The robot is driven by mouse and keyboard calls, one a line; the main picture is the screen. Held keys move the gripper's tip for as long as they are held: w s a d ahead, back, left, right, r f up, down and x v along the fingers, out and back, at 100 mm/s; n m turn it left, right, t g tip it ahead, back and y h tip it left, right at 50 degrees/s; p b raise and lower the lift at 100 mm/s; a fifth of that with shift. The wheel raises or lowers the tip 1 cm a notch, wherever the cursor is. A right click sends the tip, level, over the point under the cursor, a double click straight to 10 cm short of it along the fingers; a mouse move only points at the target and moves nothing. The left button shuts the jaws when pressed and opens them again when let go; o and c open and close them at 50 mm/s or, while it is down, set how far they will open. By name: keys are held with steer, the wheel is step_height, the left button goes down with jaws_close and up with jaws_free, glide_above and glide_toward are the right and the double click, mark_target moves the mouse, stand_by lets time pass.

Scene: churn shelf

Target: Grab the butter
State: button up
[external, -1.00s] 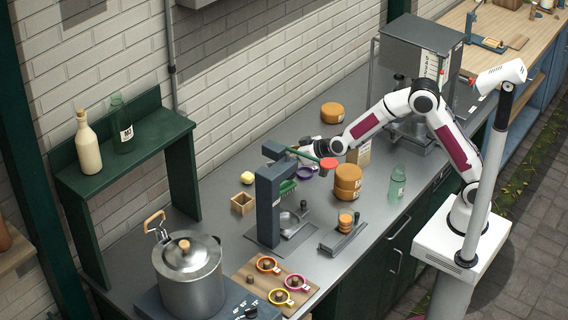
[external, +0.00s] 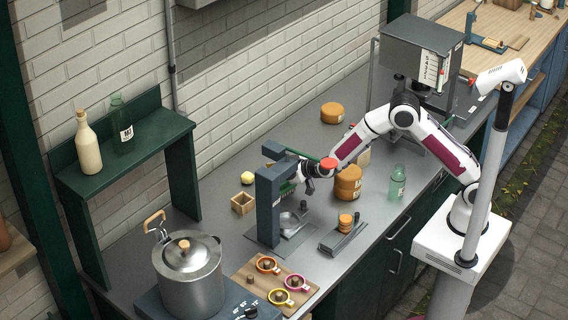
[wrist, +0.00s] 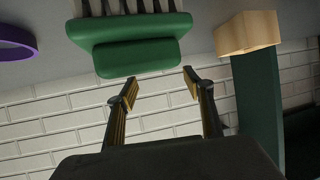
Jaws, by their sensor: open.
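The butter appears to be the small pale yellow lump (external: 248,178) on the grey counter, behind the small wooden box (external: 243,203), in the external view. My gripper (wrist: 160,82) is open and empty in the wrist view. In the external view my gripper (external: 308,184) is right of the yellow lump, beside the dark press stand (external: 268,205) and under its red-knobbed lever (external: 328,163). I cannot make out the yellow lump in the wrist view. A green ribbed block (wrist: 130,40) lies just beyond my fingertips there, apart from them.
The wooden box (wrist: 248,33) and a purple ring (wrist: 15,43) flank the green block in the wrist view. Orange cheese-like rounds (external: 348,182) and a green bottle (external: 397,183) stand right of my gripper. A green shelf (external: 125,150) and large pot (external: 190,275) stand left.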

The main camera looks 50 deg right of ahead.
mark_target(250, 175)
steer(key=shift+x, duration=1.1)
steer(key=shift+w+f, duration=0.1)
steer(key=shift+a+x, duration=0.15)
steer(key=shift+x, duration=1.1)
steer(key=shift+a+x, duration=0.15)
steer(key=shift+x, duration=1.1)
steer(key=c, duration=1.2)
